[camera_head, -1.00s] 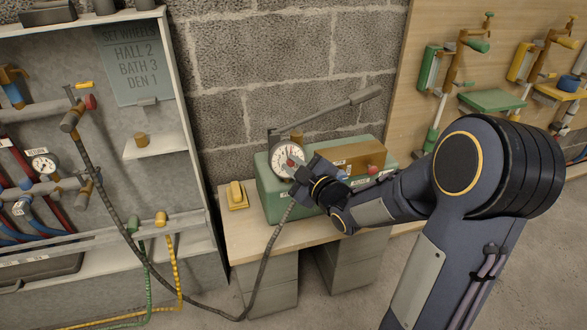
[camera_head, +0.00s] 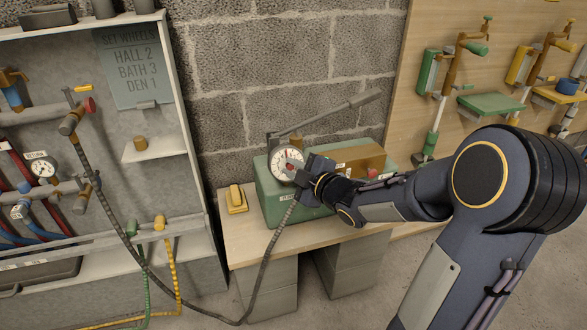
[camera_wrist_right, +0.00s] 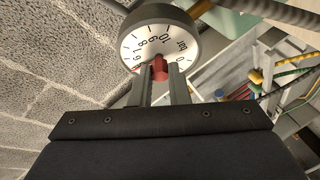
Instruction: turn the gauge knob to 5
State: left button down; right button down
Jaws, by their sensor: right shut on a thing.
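The gauge (camera_head: 287,162) has a round white dial with a dark rim and stands at the front of a green box on the bench. My right gripper (camera_head: 303,172) is at the dial's right side and partly covers it. In the right wrist view the dial (camera_wrist_right: 150,42) fills the top, with black numbers and "bar". There my right gripper's two fingers are shut on the red knob (camera_wrist_right: 160,69) at the dial's face. The fingers and knob hide part of the dial, so I cannot read its setting. My left gripper is not in view.
The green box (camera_head: 270,200) sits on a wooden bench (camera_head: 243,238) by a block wall, with a yellow block (camera_head: 236,199) to its left. A grey hose (camera_head: 270,245) hangs down from near the gauge. A long grey lever (camera_head: 335,112) rises behind it.

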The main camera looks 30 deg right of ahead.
jog(key=c, duration=1.4)
grip_release()
jog(key=p+v, duration=0.2)
jog(key=v, duration=0.6)
